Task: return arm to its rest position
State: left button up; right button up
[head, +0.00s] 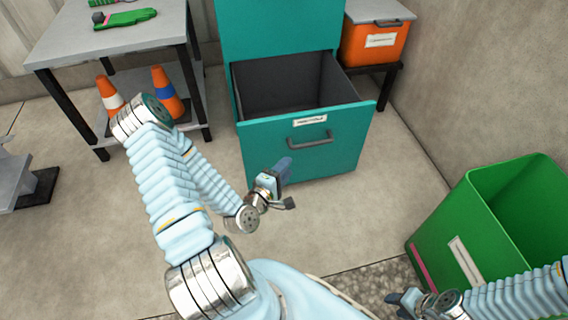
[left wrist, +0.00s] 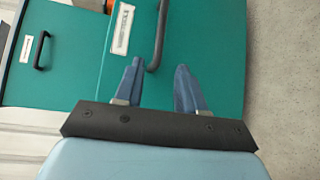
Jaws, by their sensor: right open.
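My left gripper (head: 278,178) is in front of the teal cabinet's open drawer, below and left of the drawer handle (head: 310,138). In the left wrist view its two blue fingers (left wrist: 158,85) are apart with nothing held. The dark handle (left wrist: 160,35) shows just beyond the fingertips; the head view shows the gripper apart from it. My left arm is bent, with its elbow raised at the left. My right gripper (head: 408,300) is low at the bottom edge beside the green bin, partly cut off, open.
The drawer (head: 352,118) stands pulled out, its visible inside empty. A green bin (head: 445,240) is at right. An orange tote (head: 372,45) sits on a stand. A table (head: 110,45) holds green items, with orange cones (head: 165,82) near its legs. Floor between is clear.

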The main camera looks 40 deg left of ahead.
pick_arm(q)
jog(key=shift+s, duration=0.1)
dwell(0.5)
jog(key=s+d+f+m+g+h+p, duration=0.2)
jog(key=d+f+m+g+h+p, duration=0.1)
jog(key=d+m+g, duration=0.4)
jog(key=s+d+f+m+g+h+p, duration=0.25)
jog(key=d+m, duration=0.35)
jog(key=d, duration=0.4)
jog(key=s+d+m+g+p, duration=0.2)
jog(key=s+d+m+g, duration=0.2)
jog(key=s+m+g, duration=0.1)
jog(key=shift+s+m+g, duration=0.3)
jog(key=shift+s+g, duration=0.25)
jog(key=shift+s, duration=0.3)
jog(key=shift+r, duration=0.1)
